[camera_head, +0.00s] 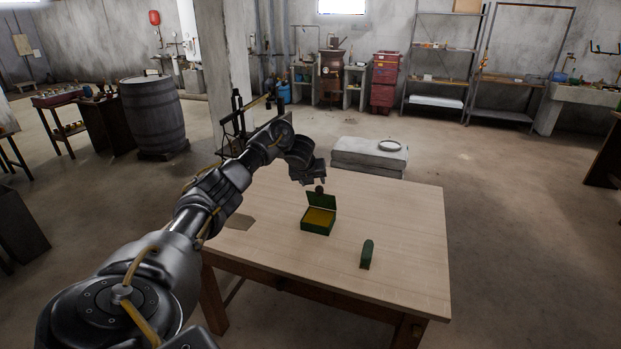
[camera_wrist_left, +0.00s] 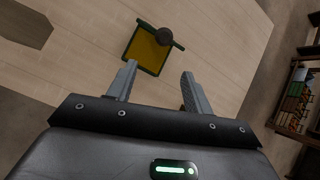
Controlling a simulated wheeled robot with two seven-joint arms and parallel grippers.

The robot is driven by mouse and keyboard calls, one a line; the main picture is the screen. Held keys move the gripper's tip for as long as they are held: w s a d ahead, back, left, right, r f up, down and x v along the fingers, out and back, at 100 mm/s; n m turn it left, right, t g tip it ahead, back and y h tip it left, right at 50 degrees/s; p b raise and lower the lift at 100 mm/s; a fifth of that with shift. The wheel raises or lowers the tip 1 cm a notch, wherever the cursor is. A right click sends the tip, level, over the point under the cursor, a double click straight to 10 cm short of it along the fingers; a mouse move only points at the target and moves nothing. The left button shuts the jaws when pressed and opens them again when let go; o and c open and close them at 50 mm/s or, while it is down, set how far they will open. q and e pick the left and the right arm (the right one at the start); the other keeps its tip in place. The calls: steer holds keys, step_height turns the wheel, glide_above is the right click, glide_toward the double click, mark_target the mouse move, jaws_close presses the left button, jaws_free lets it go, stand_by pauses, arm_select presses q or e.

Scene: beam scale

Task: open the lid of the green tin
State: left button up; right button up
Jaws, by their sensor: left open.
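The green tin (camera_head: 316,228) stands on the wooden table, and its yellow inside shows. Its lid (camera_head: 321,200) stands up at the back edge, raised off the tin, with a dark round knob (camera_head: 319,190) on it. In the left wrist view the tin (camera_wrist_left: 148,52) lies beyond my fingertips, with the knob (camera_wrist_left: 164,36) and the lid seen nearly edge-on. My left gripper (camera_head: 314,182) is above and behind the tin, just over the lid. In the left wrist view my left gripper (camera_wrist_left: 157,72) is open, with nothing between its fingers. My right gripper is not in view.
A small green upright block (camera_head: 367,254) with a rounded top stands on the table (camera_head: 405,225) right of the tin. A flat brown piece (camera_head: 239,222) lies on the left. A pale slab (camera_head: 368,155) is behind the table.

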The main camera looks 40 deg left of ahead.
arm_select(q)
steer(key=v, duration=0.3)
steer(key=shift+s+r, duration=0.1)
steer(key=shift+r, duration=0.1)
